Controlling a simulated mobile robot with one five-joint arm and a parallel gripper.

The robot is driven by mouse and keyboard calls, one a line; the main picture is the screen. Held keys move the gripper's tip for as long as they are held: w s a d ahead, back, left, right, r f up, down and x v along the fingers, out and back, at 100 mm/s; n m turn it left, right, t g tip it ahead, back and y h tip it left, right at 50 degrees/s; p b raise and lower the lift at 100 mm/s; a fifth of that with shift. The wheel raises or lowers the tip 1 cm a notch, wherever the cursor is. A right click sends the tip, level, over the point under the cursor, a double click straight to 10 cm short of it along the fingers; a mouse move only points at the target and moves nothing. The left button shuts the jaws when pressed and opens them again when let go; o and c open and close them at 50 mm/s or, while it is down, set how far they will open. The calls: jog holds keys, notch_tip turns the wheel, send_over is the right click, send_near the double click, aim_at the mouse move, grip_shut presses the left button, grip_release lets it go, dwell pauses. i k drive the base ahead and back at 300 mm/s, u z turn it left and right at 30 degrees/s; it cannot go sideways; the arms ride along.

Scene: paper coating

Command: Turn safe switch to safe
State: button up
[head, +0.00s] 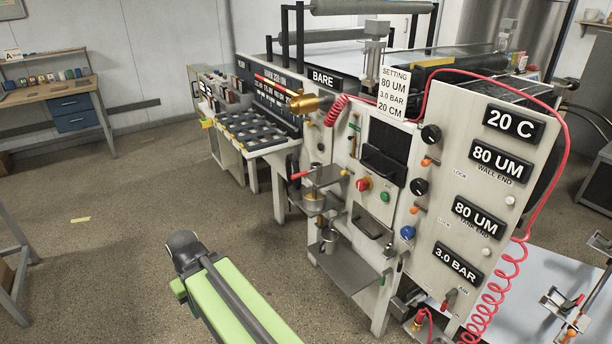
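A small switch with a reddish lever (449,298) sits low on the pale control panel (470,185) of the coating machine, below the 3.0 BAR display (457,266). Small lettering beside it seems to read RUN, but it is too small to be sure. No label reading SAFE can be made out, so I cannot tell for certain that this is the safe switch, nor its position. My green and grey arm rises from the bottom edge, left of the machine and apart from the panel. No gripper fingers show.
The panel also carries black knobs (431,134), a blue knob (408,232) and small orange levers. A red coiled hose (497,300) hangs along its right side. A metal shelf (345,268) juts out at the front. Floor (120,260) to the left is clear.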

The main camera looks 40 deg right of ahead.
aim_at(361, 185)
jog(key=u, duration=0.15)
jog(key=i, duration=0.85)
jog(key=u, duration=0.05)
